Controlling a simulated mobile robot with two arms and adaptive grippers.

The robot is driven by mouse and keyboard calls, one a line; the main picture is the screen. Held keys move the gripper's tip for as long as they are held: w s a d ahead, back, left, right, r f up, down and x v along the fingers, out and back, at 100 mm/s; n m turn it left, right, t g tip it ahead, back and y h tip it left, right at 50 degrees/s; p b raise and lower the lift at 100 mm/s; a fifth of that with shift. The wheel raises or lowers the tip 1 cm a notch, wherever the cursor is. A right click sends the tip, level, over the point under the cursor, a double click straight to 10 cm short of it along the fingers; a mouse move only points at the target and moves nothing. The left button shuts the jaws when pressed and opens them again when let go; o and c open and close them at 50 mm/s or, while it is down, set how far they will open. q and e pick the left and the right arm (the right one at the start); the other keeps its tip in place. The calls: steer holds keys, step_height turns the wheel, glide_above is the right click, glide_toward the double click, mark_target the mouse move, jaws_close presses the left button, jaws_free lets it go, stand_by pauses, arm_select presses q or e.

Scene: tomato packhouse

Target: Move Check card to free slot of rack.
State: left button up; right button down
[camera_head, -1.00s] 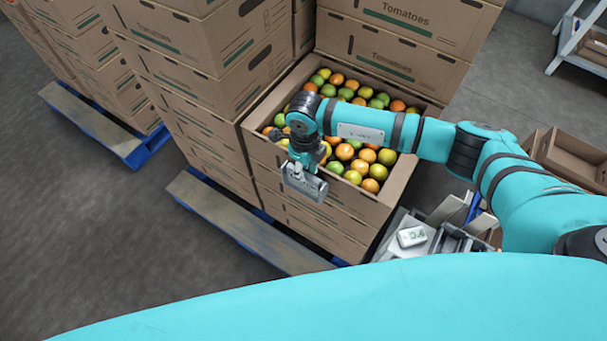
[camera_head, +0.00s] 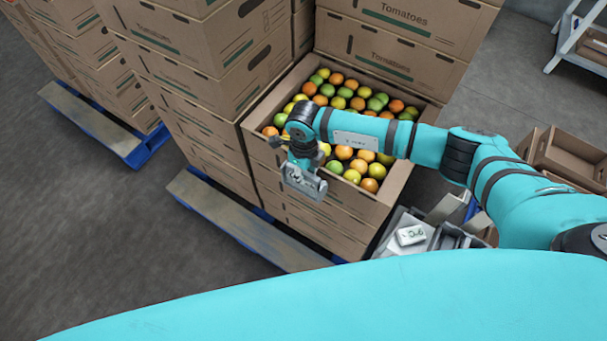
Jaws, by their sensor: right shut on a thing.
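My right gripper (camera_head: 304,183) hangs in front of the near side of the open tomato carton (camera_head: 384,194), at the end of the arm that comes in from the right. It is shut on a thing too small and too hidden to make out. I cannot pick out the Check card for sure. Grey equipment with raised upright parts (camera_head: 447,209) stands right of the carton, partly behind my body; I cannot tell whether it is the rack, and no free slot can be made out. My left gripper is not in view.
Stacked tomato cartons (camera_head: 215,45) stand behind and left of the open one, on a blue-edged pallet (camera_head: 245,228). A small white device with a display (camera_head: 411,235) lies on the grey equipment. Empty brown boxes (camera_head: 572,157) are at right.

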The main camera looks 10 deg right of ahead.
step_height(320, 180, up, 10)
steer(key=shift+r+b, duration=0.1)
steer(key=shift+b, duration=1.15)
steer(key=shift+r, duration=0.25)
steer(key=shift+d, duration=0.1)
